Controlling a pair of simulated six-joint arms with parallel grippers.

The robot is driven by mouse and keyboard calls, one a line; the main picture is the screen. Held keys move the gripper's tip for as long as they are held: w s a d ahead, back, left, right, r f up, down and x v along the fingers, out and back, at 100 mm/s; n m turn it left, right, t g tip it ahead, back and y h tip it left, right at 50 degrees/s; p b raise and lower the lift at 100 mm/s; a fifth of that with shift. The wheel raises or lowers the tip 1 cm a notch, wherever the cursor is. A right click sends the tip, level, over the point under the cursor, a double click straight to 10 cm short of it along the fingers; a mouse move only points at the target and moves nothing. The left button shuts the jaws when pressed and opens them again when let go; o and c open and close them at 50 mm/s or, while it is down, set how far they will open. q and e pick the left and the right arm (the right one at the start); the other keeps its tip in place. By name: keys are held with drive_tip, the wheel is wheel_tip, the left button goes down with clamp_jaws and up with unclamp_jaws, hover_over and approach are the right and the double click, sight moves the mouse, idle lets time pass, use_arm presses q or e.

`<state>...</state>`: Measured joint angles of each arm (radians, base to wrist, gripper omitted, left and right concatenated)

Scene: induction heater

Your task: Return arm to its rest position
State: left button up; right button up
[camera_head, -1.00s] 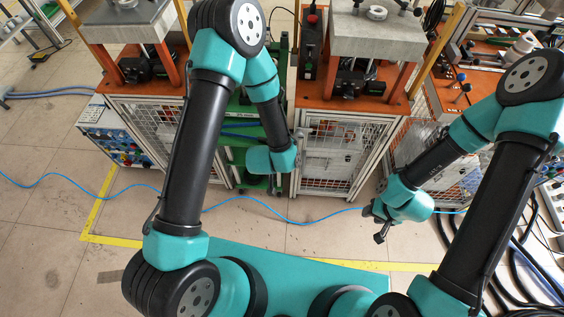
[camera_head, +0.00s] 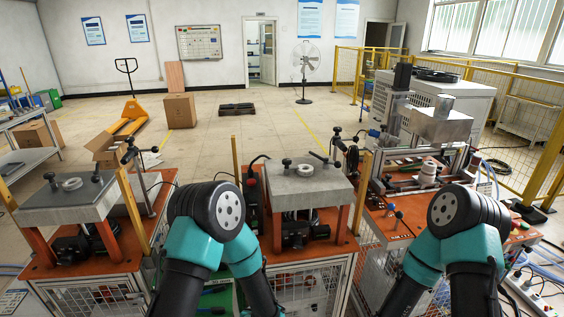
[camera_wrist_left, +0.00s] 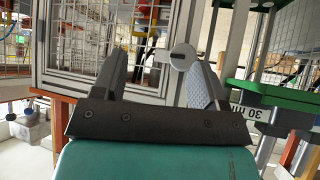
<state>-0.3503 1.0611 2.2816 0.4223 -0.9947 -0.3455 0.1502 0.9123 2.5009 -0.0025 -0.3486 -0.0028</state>
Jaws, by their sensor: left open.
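My left gripper (camera_wrist_left: 165,75) shows in the left wrist view, its two dark fingers spread apart. It faces the wire-mesh cabinet front. A small round grey metal piece shows between the fingers; I cannot tell whether it belongs to the cabinet. My left arm (camera_head: 205,215) rises from the bottom of the head view, bent at a black elbow, and its forearm runs down out of sight. My right arm (camera_head: 460,225) is bent in a similar way at the lower right. Neither gripper shows in the head view, and my right gripper is not in view.
Orange benches carry a left press (camera_head: 35,195) and a middle press (camera_head: 305,190), each with a white ring on top. A machine bench (camera_head: 395,225) stands at the right beside a yellow fence (camera_head: 545,130). Open floor lies behind, with a cardboard box (camera_head: 180,110) and pallet truck.

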use_arm(q)
drive_tip(key=d+r, duration=0.1)
drive_tip(key=w+d+r+t, duration=0.1)
drive_tip(key=d+r+t, duration=0.1)
drive_tip(key=shift+w+d+y, duration=0.2)
drive_tip(key=shift+w+y, duration=0.1)
drive_tip(key=shift+y, duration=0.1)
drive_tip(key=shift+a+f, duration=0.1)
